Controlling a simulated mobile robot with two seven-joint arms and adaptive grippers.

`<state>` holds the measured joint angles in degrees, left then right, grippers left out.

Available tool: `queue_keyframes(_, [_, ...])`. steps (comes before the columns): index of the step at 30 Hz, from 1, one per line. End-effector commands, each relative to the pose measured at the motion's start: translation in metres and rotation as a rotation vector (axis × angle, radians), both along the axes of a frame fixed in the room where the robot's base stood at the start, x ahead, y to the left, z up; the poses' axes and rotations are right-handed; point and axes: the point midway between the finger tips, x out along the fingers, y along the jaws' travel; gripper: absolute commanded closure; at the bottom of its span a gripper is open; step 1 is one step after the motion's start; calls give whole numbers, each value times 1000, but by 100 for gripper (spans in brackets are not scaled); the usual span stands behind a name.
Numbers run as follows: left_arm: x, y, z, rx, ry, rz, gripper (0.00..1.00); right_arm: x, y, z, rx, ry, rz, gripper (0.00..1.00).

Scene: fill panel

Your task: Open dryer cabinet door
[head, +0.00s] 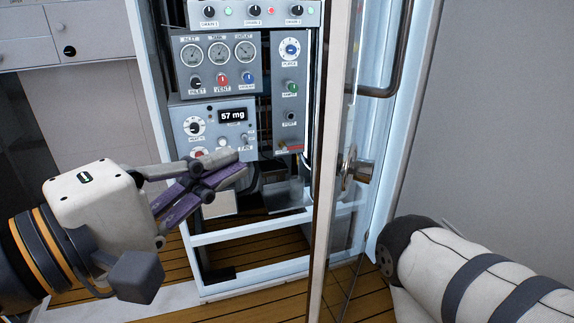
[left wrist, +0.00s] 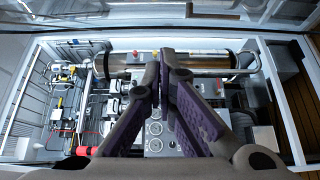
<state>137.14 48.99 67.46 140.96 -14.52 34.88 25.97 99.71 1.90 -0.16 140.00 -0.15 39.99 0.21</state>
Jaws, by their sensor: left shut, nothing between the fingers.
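The dryer cabinet (head: 225,238) has a pale blue-white frame around a grey instrument panel (head: 216,68) with gauges, knobs and a "57 mg" display. Its glass door (head: 325,170) stands open, seen nearly edge-on right of the panel. My right gripper is out of view.
A bent metal bar (head: 390,80) is at the cabinet's right side, beyond the door. White drawers (head: 45,35) stand at the back left. A grey wall (head: 495,110) closes the right side. My right forearm is at lower right, over the plank floor (head: 250,285).

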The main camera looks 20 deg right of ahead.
Motion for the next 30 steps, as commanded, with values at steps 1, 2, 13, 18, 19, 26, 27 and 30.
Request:
queue_keyframes(1, [5, -11, 1, 4, 0, -3, 100, 2, 0, 3, 0, -7, 0, 60])
queue_keyframes(2, [8, -17, 3, 3, -3, -4, 100, 3, 0, 4, 0, -9, 0, 60])
queue_keyframes(13, [18, -75, 8, 2, -7, -5, 100, 11, 0, 12, 1, -34, 0, 60])
queue_keyframes(18, [10, -84, 6, 2, -5, -1, 100, 13, 0, 14, 0, -40, -1, 60])
queue_keyframes(19, [10, -85, 5, 1, -4, -1, 100, 13, 0, 14, 0, -40, -1, 60])
queue_keyframes(26, [9, -85, 4, 2, -2, 0, 100, 12, 0, 14, 0, -39, -1, 60])
queue_keyframes(27, [9, -85, 4, 2, -2, 0, 100, 12, 0, 14, 0, -39, -1, 60])
queue_keyframes(30, [10, -86, 4, 2, -2, 1, 100, 12, 0, 14, 0, -39, -1, 60])
